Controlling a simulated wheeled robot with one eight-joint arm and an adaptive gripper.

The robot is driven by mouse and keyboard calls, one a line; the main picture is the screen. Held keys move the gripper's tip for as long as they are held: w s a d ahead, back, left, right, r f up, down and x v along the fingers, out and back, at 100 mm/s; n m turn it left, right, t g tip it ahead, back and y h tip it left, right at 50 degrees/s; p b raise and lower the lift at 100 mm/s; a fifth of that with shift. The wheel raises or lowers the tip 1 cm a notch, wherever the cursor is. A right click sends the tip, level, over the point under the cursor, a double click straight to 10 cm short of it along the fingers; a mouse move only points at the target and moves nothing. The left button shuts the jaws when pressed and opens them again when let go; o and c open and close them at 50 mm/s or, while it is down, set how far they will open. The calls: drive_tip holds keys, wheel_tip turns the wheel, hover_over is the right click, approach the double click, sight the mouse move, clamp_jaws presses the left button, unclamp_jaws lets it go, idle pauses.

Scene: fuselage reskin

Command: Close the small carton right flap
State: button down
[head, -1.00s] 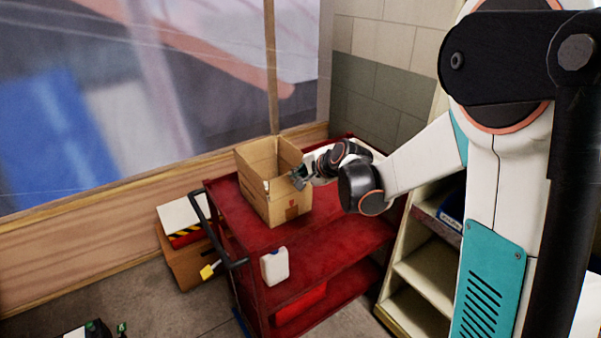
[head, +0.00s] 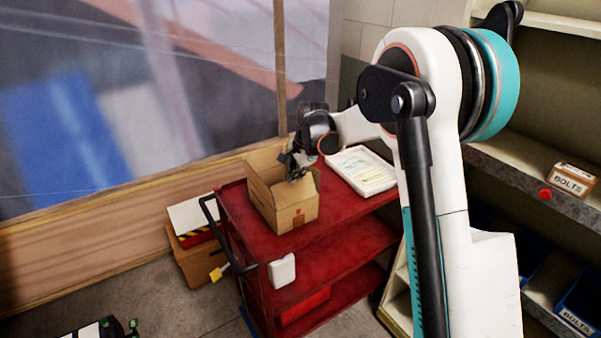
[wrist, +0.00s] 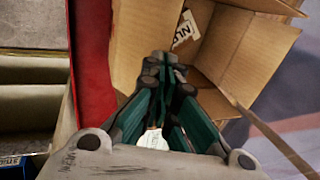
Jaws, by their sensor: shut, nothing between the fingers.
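The small carton (head: 298,213) is a brown open-topped box on the red cart's top shelf. It also shows in the wrist view (wrist: 125,30), where its inside holds a printed label or packet (wrist: 187,30). Upright panels stand around the opening, and a flap (wrist: 268,6) sticks out at the top right of the wrist view. My gripper (head: 293,172) is at the carton's opening, close to its right side. In the wrist view its fingers (wrist: 164,62) are together and empty, over the opening. My gripper partly hides the right flap, and I cannot tell whether they touch.
The red cart (head: 345,235) carries a white tray with a sheet (head: 362,171) right of the carton. A white jug (head: 282,270) is at the cart's front. A wrapped panel rises behind.

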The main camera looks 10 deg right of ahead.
drive_tip(key=shift+w+a+f+g+h, duration=0.15)
drive_tip(key=shift+w+a+f+g, duration=0.25)
drive_tip(key=shift+w+f, duration=0.6)
drive_tip(key=shift+w+a+f+g+h, duration=0.25)
drive_tip(key=shift+w+f+g, duration=0.35)
drive_tip(key=shift+w+f, duration=0.4)
drive_tip(key=shift+w+a+f+g+h, duration=0.1)
drive_tip(key=shift+w+a+f+g, duration=0.3)
drive_tip(key=shift+w+f, duration=0.6)
drive_tip(key=shift+s+d+f, duration=0.1)
drive_tip(key=shift+s+f, duration=0.1)
